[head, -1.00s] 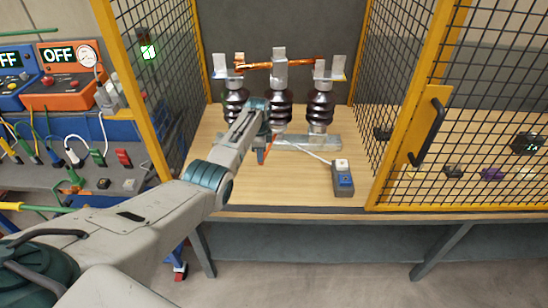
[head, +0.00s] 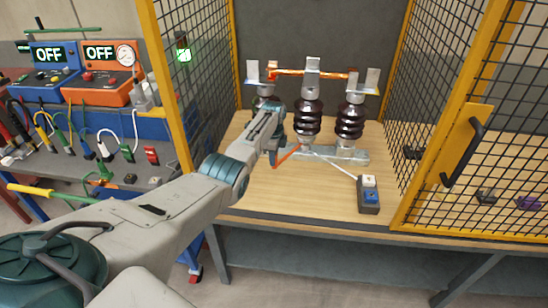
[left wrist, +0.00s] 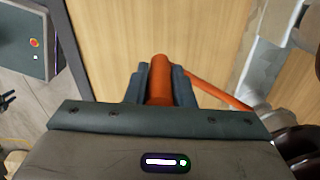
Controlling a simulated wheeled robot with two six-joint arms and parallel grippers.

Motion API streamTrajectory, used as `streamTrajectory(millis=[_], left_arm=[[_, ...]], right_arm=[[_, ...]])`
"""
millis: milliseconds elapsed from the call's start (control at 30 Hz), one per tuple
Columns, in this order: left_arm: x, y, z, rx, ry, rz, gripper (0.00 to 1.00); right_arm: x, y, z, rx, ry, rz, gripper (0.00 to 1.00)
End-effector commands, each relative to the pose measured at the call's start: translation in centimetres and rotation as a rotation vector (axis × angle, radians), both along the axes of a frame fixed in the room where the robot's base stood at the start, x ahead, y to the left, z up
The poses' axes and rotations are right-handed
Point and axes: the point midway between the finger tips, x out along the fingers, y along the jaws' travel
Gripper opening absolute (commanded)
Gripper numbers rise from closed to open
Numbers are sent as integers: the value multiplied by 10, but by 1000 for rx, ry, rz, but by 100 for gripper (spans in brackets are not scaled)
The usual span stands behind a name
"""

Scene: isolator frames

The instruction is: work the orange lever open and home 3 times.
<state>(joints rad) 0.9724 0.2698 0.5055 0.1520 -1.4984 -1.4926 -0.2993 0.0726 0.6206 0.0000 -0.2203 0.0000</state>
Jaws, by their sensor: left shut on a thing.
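My left gripper (head: 274,150) is low in front of the left part of the switch and is shut on the orange lever (head: 288,155). In the left wrist view the lever's orange grip (left wrist: 160,80) stands between the dark jaws, with a thin orange rod running off to the right. The switch has brown ribbed insulators (head: 308,119) on a grey base (head: 345,155). A copper bar (head: 332,75) lies across their tops, roughly in line with the metal clips (head: 372,80). Whether its ends touch the clips is too small to tell. My left arm partly hides the left insulator. My right gripper is out of view.
A yellow-framed mesh cage (head: 168,95) stands on the left, and a mesh door with a dark handle (head: 463,152) on the right. A small grey box (head: 369,195) sits on the wooden table (head: 310,200). Blue and orange OFF units (head: 100,88) stand at left.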

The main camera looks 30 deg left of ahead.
Motion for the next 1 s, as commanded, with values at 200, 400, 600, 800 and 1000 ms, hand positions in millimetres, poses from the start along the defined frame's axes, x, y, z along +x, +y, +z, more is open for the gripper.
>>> streamTrajectory(millis=[200,400,600,800,1000], left_arm=[[1,2,3,3,-4,2,43],[1,1,2,2,-3,1,43],[2,2,19,3,-5,1,43],[2,2,58,5,-8,1,43],[2,2,93,3,-6,2,43]], right_arm=[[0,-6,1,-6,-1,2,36],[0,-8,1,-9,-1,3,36],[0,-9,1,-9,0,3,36],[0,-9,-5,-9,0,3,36],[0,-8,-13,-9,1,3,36]])
